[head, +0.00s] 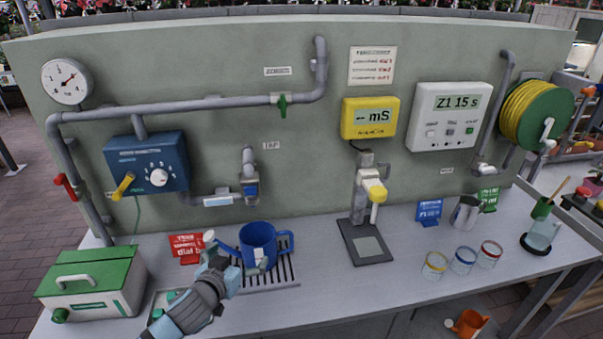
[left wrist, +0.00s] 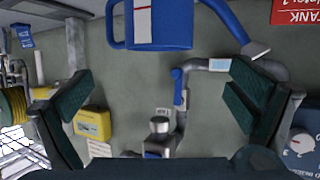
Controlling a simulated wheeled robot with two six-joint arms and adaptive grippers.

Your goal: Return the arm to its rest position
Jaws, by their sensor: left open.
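My left gripper (head: 233,260) reaches in from the lower left in the head view, close in front of the blue watering can (head: 258,241). Its jaws are apart with nothing between them; in the left wrist view the two dark green finger pads (left wrist: 162,98) stand wide open. The can stands upright on the slatted drain grate (head: 284,275), and its lower front is partly covered by the gripper. In the left wrist view the can (left wrist: 160,25) shows at the top edge, beyond the open fingers. I cannot tell whether a finger touches it. My right gripper is not in view.
A green-lidded box (head: 92,285) stands at the left, near my arm. A red sign (head: 186,247) stands behind the gripper. A probe stand (head: 364,244) and several small jars (head: 462,261) are to the right. Pipes and a blue control box (head: 147,165) line the wall.

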